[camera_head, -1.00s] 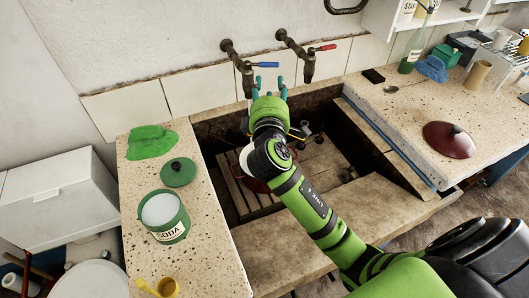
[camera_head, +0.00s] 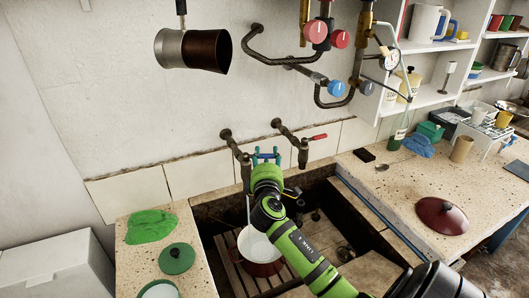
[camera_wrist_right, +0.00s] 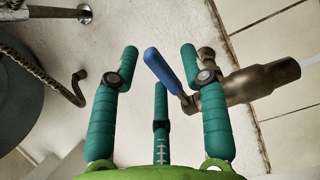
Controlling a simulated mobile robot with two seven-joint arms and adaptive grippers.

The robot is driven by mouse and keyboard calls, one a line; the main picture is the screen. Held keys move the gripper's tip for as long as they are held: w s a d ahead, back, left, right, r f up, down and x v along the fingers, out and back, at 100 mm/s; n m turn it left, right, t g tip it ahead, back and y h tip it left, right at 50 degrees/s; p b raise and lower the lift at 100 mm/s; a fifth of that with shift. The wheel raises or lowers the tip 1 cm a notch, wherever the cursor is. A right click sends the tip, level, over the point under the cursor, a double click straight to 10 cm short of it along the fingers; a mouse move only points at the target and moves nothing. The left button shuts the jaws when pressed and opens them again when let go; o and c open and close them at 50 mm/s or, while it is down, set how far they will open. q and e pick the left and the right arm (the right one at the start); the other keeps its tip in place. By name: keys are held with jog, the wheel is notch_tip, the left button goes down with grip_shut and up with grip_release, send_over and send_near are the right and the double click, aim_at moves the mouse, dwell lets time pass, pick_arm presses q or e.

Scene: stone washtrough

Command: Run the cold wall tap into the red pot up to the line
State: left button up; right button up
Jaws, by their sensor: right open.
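The cold wall tap (camera_head: 243,165) has a blue lever (camera_wrist_right: 162,68) and sticks out from the wall above the trough. My right gripper (camera_head: 266,153) is at this tap, its teal fingers open around the lever. In the right wrist view the lever lies between the spread fingers (camera_wrist_right: 158,75), with the brass tap body (camera_wrist_right: 255,83) at right. The red pot (camera_head: 262,269), white inside, stands upright on the slats in the trough, partly behind my arm. A thin pale streak (camera_head: 248,209), like water, runs from below the spout toward it. The fill line cannot be made out. My left gripper is not in view.
A red-handled tap (camera_head: 303,152) is close on the right. Pipes with knobs (camera_head: 316,32) and a hanging pan (camera_head: 193,49) are above. A green lid (camera_head: 177,258) and cloth (camera_head: 151,227) lie on the left ledge, a dark red lid (camera_head: 441,215) on the right counter.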

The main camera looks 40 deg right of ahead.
jog(key=shift+w+d, duration=0.35)
jog(key=shift+w, duration=0.05)
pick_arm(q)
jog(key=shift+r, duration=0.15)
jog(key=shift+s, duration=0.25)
pick_arm(e)
grip_shut()
pick_arm(q)
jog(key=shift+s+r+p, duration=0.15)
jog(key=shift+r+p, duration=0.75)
jog(key=shift+p, duration=0.1)
pick_arm(e)
jog(key=n+t+y, duration=0.1)
jog(key=y, duration=0.1)
jog(key=w+n+t+y, duration=0.1)
jog(key=n+y, duration=0.1)
jog(key=w+d+n+t+y, duration=0.1)
jog(key=n+y, duration=0.1)
jog(key=shift+w+d+r+t+y, duration=0.1)
jog(key=shift+w+t+y, duration=0.05)
jog(key=shift+t+y, duration=0.25)
grip_release()
